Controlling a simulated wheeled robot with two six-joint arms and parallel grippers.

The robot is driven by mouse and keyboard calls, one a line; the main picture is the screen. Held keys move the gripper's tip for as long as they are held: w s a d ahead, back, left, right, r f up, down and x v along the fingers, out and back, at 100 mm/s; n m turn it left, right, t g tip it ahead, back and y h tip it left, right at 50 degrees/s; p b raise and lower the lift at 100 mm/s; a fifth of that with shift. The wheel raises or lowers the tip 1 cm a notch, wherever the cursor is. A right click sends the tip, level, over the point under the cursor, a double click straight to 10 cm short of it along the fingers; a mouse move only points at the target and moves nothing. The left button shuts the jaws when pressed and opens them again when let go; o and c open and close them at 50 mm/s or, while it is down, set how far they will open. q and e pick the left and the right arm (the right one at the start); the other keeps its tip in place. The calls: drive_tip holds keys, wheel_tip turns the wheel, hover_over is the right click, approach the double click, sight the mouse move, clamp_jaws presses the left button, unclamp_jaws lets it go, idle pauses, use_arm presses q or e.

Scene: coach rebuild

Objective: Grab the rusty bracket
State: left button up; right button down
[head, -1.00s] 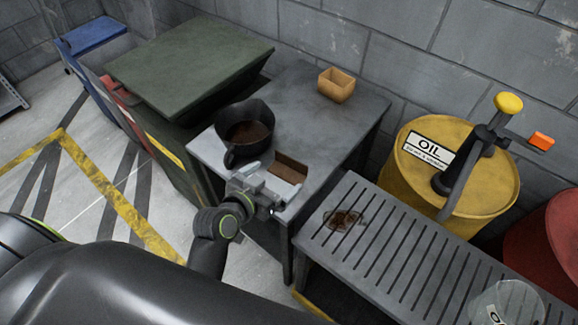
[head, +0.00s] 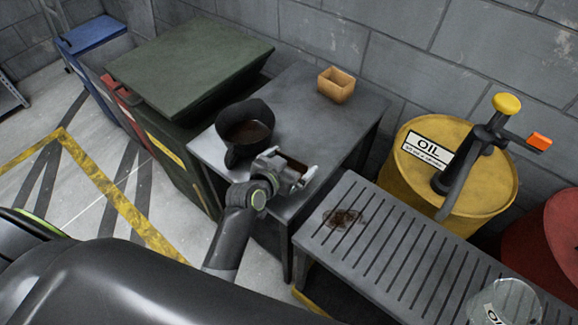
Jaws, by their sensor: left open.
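My right gripper is not in view.
An orange-tan box (head: 336,85) sits at the table's back. A slatted bench (head: 400,225) with a brown patch (head: 343,218) and a yellow oil drum (head: 475,205) are to the right.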

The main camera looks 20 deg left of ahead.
use_arm(q)
drive_tip(key=c, duration=0.8)
drive_tip(key=shift+c, duration=0.3)
drive_tip(key=shift+r, duration=0.15)
